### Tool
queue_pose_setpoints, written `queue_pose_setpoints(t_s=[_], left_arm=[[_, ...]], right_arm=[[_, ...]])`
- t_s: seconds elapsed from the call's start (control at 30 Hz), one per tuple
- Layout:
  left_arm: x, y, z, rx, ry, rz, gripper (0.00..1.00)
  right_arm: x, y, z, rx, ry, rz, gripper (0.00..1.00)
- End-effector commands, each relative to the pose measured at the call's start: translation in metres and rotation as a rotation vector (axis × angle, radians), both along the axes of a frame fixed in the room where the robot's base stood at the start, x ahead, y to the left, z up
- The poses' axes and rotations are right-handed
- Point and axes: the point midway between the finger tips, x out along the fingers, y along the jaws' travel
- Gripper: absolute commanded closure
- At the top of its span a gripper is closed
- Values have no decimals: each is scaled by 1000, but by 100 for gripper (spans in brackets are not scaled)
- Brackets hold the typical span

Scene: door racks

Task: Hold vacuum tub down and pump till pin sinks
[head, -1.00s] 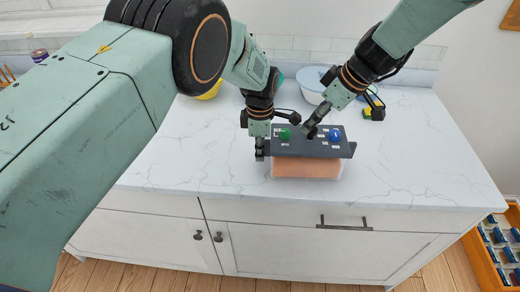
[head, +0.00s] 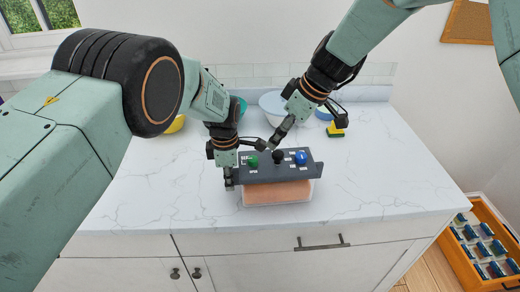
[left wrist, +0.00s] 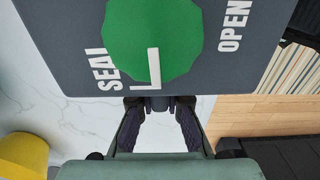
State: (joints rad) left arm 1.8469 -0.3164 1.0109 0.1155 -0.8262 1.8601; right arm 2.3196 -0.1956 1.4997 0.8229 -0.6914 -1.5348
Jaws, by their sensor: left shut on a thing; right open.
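The vacuum tub (head: 262,196) is clear with orange-pink contents and stands on the white counter. Its dark grey lid (head: 268,174) carries a green knob (head: 253,161), a black knob (head: 278,157) in the middle and a blue knob (head: 301,157). My left gripper (head: 229,181) is shut on the lid's left edge. In the left wrist view its fingers (left wrist: 158,106) meet the lid edge below the green knob (left wrist: 153,38), marked SEAL and OPEN. My right gripper (head: 275,143) is open, just above and behind the black knob; I cannot tell whether it touches. I cannot make out the pin.
A pale blue bowl (head: 272,103), a yellow bowl (head: 174,124) and a yellow sponge-like block (head: 336,131) stand behind. An orange wooden rack (head: 472,235) with several blue items is at the lower right. The counter's right side is clear.

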Motion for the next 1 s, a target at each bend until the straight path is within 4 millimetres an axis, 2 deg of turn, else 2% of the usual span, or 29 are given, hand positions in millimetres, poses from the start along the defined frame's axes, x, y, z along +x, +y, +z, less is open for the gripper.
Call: queue_pose_setpoints(t_s=[0.3, 0.33, 0.63, 1.0], left_arm=[[0, 0, -1, 0, 1, 0, 100], [0, 0, -1, 0, 1, 0, 87], [0, 0, 0, 0, 0, 0, 62], [1, 0, 5, 0, -2, 0, 61]], right_arm=[[0, 0, 0, 0, 0, 0, 43], [0, 0, 0, 0, 0, 0, 43], [0, 0, 0, 0, 0, 0, 43], [0, 0, 0, 0, 0, 0, 43]])
